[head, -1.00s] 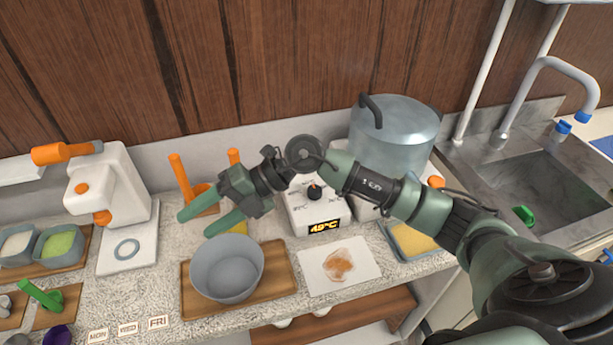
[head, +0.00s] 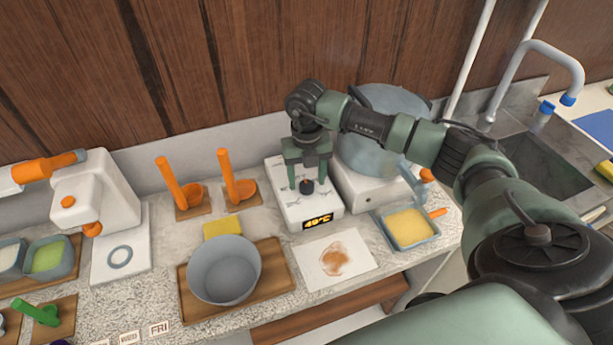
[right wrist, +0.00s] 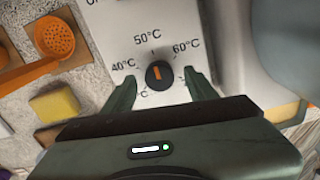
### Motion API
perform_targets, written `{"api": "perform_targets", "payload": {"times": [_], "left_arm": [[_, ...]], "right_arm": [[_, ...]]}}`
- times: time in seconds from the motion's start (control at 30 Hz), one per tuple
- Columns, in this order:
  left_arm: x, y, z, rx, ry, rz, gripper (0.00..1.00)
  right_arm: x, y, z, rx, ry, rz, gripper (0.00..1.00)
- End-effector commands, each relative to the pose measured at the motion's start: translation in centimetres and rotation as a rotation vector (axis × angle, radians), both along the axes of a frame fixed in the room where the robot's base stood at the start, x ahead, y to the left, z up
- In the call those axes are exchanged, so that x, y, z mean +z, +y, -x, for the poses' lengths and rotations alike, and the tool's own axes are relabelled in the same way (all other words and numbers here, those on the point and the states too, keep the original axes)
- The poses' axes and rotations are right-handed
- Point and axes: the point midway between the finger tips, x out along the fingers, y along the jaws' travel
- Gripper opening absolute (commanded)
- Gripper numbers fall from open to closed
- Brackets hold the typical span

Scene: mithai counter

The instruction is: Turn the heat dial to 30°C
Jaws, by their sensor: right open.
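The heat dial (head: 306,187) is a small black knob with an orange pointer on a white box (head: 292,213). The box's display (head: 318,221) reads 49°C. In the right wrist view the dial (right wrist: 159,76) points close to the 50°C mark, with 40°C printed to its left and 60°C to its right; other marks are partly hidden. My right gripper (head: 307,184) points down over the box, open, one finger on each side of the dial. In the right wrist view its fingers (right wrist: 160,80) appear apart from the knob. My left gripper is out of view.
A large steel pot (head: 375,155) stands close to the right of the box. Orange ladles (head: 237,187) and a yellow block (head: 222,227) are at its left. A grey bowl (head: 224,270) on a wooden tray and a stained white sheet (head: 345,262) lie in front.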

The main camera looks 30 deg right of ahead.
Motion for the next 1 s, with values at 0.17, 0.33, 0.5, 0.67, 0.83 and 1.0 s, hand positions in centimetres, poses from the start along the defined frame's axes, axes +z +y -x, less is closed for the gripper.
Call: {"api": "perform_targets", "payload": {"times": [0.17,0.33,0.5,0.67,0.83,1.0], "left_arm": [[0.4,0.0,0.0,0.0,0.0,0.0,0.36],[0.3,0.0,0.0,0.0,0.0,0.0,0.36],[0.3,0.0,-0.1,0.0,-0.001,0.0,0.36],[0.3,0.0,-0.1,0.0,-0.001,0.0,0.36],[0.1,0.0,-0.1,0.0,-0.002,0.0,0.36],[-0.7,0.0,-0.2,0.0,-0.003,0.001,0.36]], "right_arm": [[-1.0,0.0,0.0,0.002,0.001,0.0,0.57],[-1.2,0.1,0.0,0.002,0.0,-0.001,0.57],[-1.1,0.1,0.0,0.002,0.0,-0.001,0.27],[-1.1,0.1,0.0,0.002,0.0,-0.001,0.0],[-1.2,0.0,0.0,0.014,0.0,-0.001,0.0],[-1.3,0.0,0.0,0.069,-0.001,-0.001,0.0]]}}
